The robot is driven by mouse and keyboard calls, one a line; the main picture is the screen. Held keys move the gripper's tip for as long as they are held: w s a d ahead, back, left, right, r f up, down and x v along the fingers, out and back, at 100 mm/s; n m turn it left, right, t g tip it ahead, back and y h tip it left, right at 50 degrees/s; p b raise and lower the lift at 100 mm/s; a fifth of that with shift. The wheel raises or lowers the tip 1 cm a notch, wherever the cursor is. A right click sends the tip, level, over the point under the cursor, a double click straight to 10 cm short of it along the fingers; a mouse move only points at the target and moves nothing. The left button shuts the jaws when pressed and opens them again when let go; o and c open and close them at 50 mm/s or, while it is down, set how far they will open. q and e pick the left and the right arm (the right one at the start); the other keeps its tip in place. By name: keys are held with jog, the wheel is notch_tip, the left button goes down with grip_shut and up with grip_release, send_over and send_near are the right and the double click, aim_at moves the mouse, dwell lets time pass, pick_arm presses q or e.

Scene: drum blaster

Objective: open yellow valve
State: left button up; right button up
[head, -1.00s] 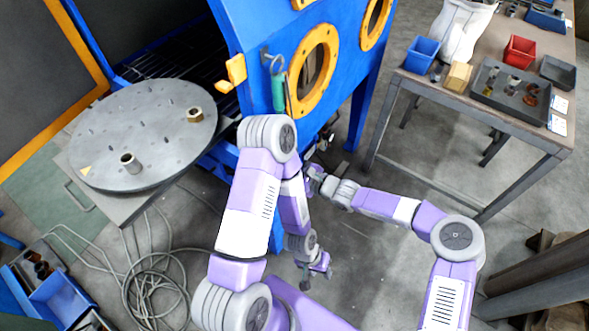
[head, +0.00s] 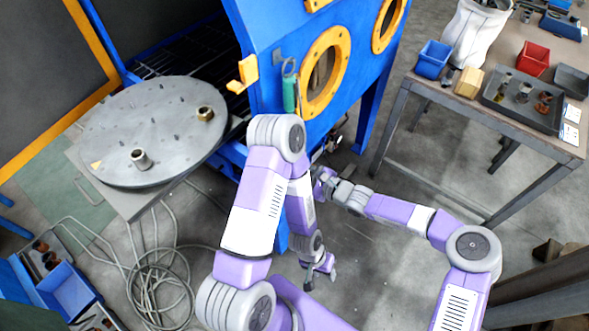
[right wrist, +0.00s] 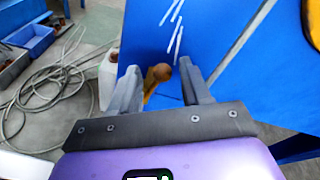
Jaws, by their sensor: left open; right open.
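A yellow-orange lever with a brownish rounded end (right wrist: 157,76), which looks like the yellow valve, shows in the right wrist view against a blue panel. It lies between the fingers of my right gripper (right wrist: 158,68), which is open; I cannot tell whether they touch it. In the head view my right gripper (head: 322,182) is beside the blue cabinet's lower side, partly hidden by my left arm. The valve cannot be made out there. My left gripper (head: 320,272) is open and empty, low over the floor.
The blue blasting cabinet (head: 270,30) has yellow-ringed round ports. A grey turntable (head: 150,125) stands at left, with coiled hoses (head: 155,285) on the floor. A workbench (head: 500,130) with bins and a tray is at right. Floor between cabinet and bench looks clear.

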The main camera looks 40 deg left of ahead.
jog(key=d, duration=0.2)
jog(key=d+r+p, duration=0.1)
jog(key=d, duration=0.2)
jog(key=shift+d+r, duration=0.1)
jog(key=shift+d, duration=0.25)
